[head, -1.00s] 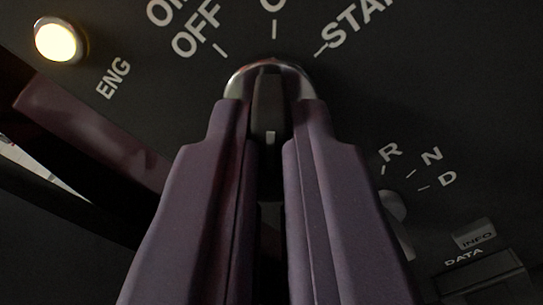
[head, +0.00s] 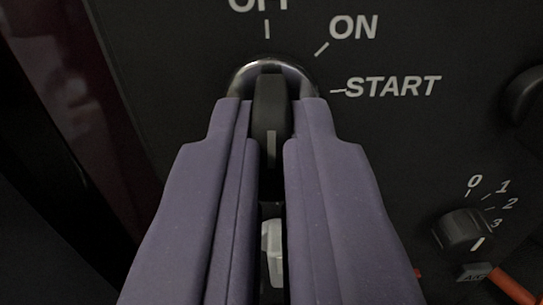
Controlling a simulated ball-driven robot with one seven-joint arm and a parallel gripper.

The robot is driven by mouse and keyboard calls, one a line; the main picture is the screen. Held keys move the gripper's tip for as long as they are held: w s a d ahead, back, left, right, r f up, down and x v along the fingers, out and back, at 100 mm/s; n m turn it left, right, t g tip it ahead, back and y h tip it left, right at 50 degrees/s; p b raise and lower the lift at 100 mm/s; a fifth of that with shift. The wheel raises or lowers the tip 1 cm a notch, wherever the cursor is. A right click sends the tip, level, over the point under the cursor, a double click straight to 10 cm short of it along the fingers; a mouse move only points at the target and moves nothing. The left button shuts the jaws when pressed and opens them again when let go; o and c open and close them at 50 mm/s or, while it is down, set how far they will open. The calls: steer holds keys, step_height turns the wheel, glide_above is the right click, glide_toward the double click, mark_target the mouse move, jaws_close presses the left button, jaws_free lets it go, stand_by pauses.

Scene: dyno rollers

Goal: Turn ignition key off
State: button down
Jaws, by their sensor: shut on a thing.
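The ignition key (head: 270,105) is a dark knob in a shiny metal ring (head: 243,80) on the black panel, near the picture's middle. A light line on it points straight up, in line with the tick under the partly cut-off OFF label (head: 258,5). The ON label (head: 353,27) and the START label (head: 393,87) lie to the right of it. My gripper (head: 271,120) has its two purple fingers on either side of the key and is shut on it. The fingers hide the lower part of the ring.
A small rotary knob (head: 464,231) marked with numbers sits at the lower right. A dark round part (head: 525,95) is at the right edge. An orange-red bar (head: 513,287) shows at the lower right corner. A dark reddish strip (head: 118,150) runs down the left.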

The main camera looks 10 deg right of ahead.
steer(key=shift+n, duration=0.5)
steer(key=c, duration=1.2)
jaws_free()
steer(key=p+v, duration=0.2)
steer(key=v, duration=0.5)
steer(key=shift+s, duration=0.4)
